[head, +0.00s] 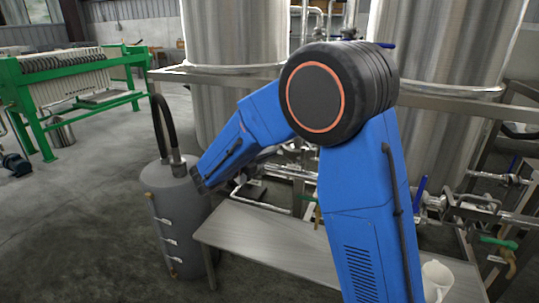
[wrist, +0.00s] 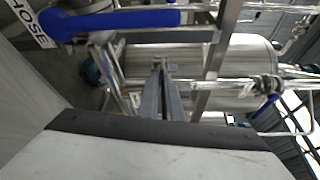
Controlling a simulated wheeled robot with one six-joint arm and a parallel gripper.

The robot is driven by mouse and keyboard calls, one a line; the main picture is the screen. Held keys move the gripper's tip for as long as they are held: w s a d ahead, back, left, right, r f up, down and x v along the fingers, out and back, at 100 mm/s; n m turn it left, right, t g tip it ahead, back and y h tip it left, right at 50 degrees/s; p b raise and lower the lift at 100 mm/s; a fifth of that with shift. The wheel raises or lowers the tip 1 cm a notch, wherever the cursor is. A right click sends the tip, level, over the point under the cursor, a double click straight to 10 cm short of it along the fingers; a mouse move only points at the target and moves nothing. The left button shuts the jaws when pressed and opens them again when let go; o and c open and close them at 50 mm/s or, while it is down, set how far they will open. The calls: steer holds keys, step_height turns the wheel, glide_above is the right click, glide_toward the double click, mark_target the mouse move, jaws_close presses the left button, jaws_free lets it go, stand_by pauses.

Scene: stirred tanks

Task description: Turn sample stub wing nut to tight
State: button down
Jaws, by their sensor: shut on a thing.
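My gripper (wrist: 160,68) shows in the wrist view, its two grey fingers brought together at the tips. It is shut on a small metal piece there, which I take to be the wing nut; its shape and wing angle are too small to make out. The sample stub appears to be the metal pipework at the fingertips, but I cannot tell its outline apart. In the head view my blue arm hides the gripper, the stub and the nut.
A blue lever handle (wrist: 110,22) and a label reading "HOSE" (wrist: 28,22) are close by in the wrist view. Large steel tanks (head: 235,50) stand behind.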

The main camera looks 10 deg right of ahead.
steer(key=shift+s+d+r+m+t+y, duration=0.2)
steer(key=shift+m+y, duration=0.85)
steer(key=shift+m, duration=0.8)
steer(key=shift+d+r+m+t+y, duration=0.1)
steer(key=shift+m+t+y, duration=0.25)
steer(key=shift+m+y, duration=1.15)
steer(key=shift+s+d+r+m+t+y, duration=0.2)
steer(key=shift+m+y, duration=0.45)
steer(key=shift+m, duration=1.6)
steer(key=shift+w+f, duration=0.1)
steer(key=c, duration=1.9)
jaws_free()
steer(key=shift+c, duration=0.2)
steer(key=shift+a, duration=0.1)
